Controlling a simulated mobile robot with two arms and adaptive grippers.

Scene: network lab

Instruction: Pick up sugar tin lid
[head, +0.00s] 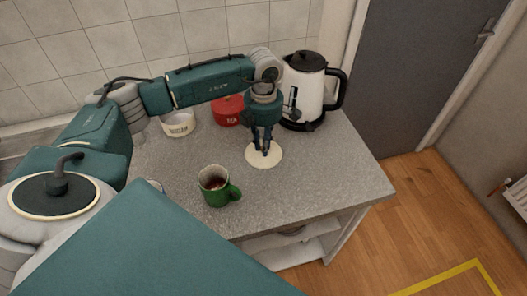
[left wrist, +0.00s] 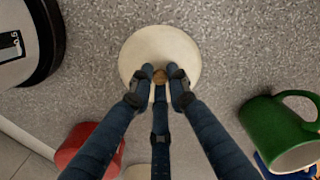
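The sugar tin lid (head: 253,158) is a round cream disc lying flat on the grey counter. In the left wrist view the lid (left wrist: 160,45) has a small wooden knob (left wrist: 160,76) at its middle. My left gripper (head: 266,151) points straight down over the lid. Its three dark fingers close in around the knob and appear to touch it. The fingers hide part of the knob and the lid's near part. An open cream tin (head: 178,123) with dark lettering, too small to read surely, stands at the back left. My right gripper is not in view.
A red tea tin (head: 228,110) stands behind my left gripper. A white and black kettle (head: 303,90) is close at the right. The counter (head: 335,165) is clear to the right.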

